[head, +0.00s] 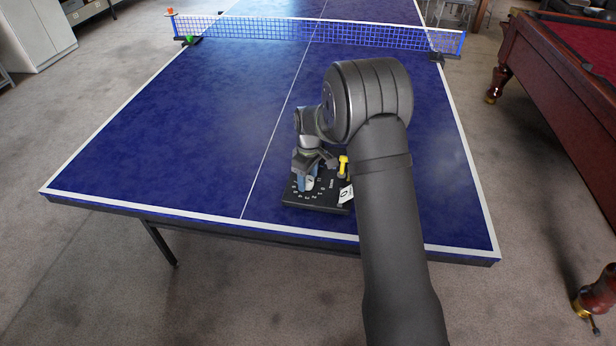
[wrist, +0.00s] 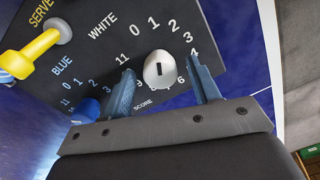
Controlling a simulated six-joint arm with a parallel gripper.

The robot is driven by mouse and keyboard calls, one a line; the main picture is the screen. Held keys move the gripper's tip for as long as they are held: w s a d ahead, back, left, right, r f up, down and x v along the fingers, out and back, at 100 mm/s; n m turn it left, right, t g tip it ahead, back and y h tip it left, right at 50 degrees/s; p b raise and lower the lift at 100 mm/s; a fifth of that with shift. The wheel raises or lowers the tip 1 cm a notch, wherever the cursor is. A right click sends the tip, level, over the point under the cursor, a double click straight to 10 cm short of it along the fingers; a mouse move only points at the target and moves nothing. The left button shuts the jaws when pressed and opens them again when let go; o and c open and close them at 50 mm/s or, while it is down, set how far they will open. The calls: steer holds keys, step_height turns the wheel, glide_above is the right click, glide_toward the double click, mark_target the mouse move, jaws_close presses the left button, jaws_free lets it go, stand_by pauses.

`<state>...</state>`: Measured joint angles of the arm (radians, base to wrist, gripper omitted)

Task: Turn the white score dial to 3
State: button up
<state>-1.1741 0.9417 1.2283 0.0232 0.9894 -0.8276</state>
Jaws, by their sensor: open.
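The white score dial (wrist: 159,70) is a rounded white knob with a short dark mark on its face, on a black scoreboard panel (wrist: 200,35). Numbers ring it, with 0, 1, 2, 3 and 4 running along its upper right and 11 at upper left. I cannot tell for sure which number the mark points to. My gripper (wrist: 161,70) is open, with one blue-grey finger on each side of the dial and gaps visible.
A yellow SERVE lever (wrist: 36,54) and a blue dial (wrist: 86,109) share the panel.

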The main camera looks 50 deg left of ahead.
steer(key=shift+f, duration=0.1)
steer(key=c, duration=1)
steer(key=shift+m, duration=0.4)
steer(key=m, duration=0.4)
steer(key=shift+m, duration=0.4)
steer(key=m, duration=0.5)
steer(key=shift+m, duration=0.3)
steer(key=o, duration=1)
